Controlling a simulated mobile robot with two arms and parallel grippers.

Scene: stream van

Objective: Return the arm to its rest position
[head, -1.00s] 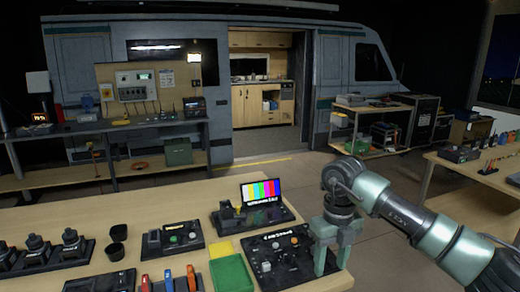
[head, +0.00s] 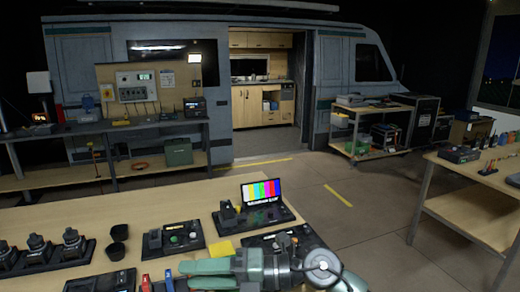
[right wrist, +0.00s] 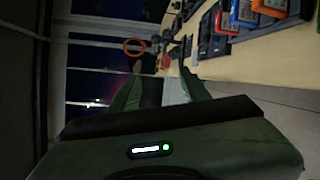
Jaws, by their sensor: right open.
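My right gripper (head: 190,275) is low over the front of the wooden desk (head: 60,215) in the head view. Its green fingers point left and are parted, with nothing visible between them. My right arm folds in along the bottom edge. In the right wrist view the open fingers (right wrist: 160,85) reach toward a table edge, with an orange ring-shaped thing beyond. My left gripper is not in view.
The desk holds a color-bar screen unit (head: 260,195), a button panel (head: 172,238), a control panel (head: 285,240) partly hidden by my arm, a yellow pad (head: 221,250) and joystick units (head: 40,250). Open floor (head: 350,205) lies to the right, before a side table (head: 485,210).

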